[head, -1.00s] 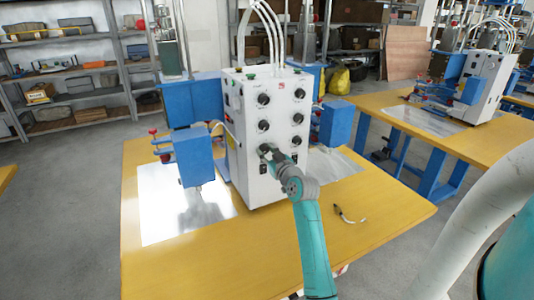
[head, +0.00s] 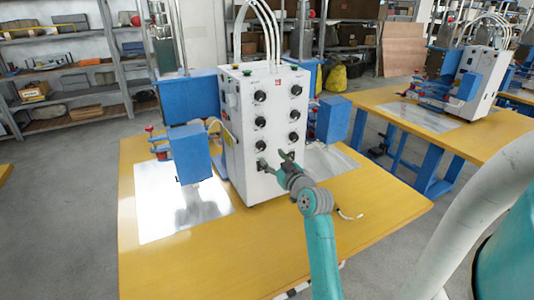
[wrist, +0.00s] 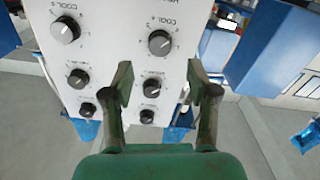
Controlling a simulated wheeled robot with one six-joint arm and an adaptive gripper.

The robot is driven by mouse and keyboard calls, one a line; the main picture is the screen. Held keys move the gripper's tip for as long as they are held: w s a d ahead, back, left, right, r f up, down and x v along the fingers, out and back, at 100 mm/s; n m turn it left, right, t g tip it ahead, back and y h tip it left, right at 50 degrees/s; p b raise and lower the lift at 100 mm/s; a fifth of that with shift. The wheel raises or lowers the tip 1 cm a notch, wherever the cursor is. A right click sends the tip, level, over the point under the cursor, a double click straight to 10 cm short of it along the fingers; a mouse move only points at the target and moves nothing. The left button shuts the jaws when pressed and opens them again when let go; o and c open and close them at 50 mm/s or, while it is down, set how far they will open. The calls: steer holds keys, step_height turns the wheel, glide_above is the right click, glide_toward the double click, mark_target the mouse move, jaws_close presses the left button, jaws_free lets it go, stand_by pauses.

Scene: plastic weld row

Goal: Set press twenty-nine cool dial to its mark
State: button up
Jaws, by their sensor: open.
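The white press control box (head: 240,155) carries two columns of black dials with white pointers. The lower left dial (head: 260,146) and lower right dial (head: 293,138) show in the head view, just above my gripper (head: 272,160). The wrist view is upside down to the panel; two large dials, the left one (wrist: 65,30) and the right one (wrist: 160,42), have labels reading "COOL". My gripper (wrist: 160,82) is open and empty, its fingers apart, with the right-hand large dial beyond the gap. It appears clear of the dials. The press number and mark are not readable.
The box stands on a yellow table (head: 170,270) between blue press heads, the left one (head: 190,152) over a shiny metal plate (head: 150,215). Another table with a similar press (head: 478,80) stands at right.

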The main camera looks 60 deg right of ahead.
steer(key=v, duration=0.5)
stand_by(0.5)
steer(key=s+a+f+y, duration=0.1)
steer(key=s+a+f, duration=0.1)
steer(key=a+f, duration=0.55)
steer(key=s+a+f+y, duration=0.15)
steer(key=a+f, duration=0.25)
steer(key=a, duration=0.6)
steer(key=s+a+f+y, duration=0.1)
steer(key=s+a+f, duration=0.2)
steer(key=a+f, duration=0.45)
steer(key=s+a+r+n+y, duration=0.1)
steer(key=s+a+n+y, duration=0.1)
steer(key=s+a, duration=0.7)
steer(key=s+a+r+n+y, duration=0.1)
steer(key=s+a+y, duration=0.3)
steer(key=s+a, duration=0.6)
steer(key=s, duration=0.3)
steer(key=shift+s+r+n, duration=0.4)
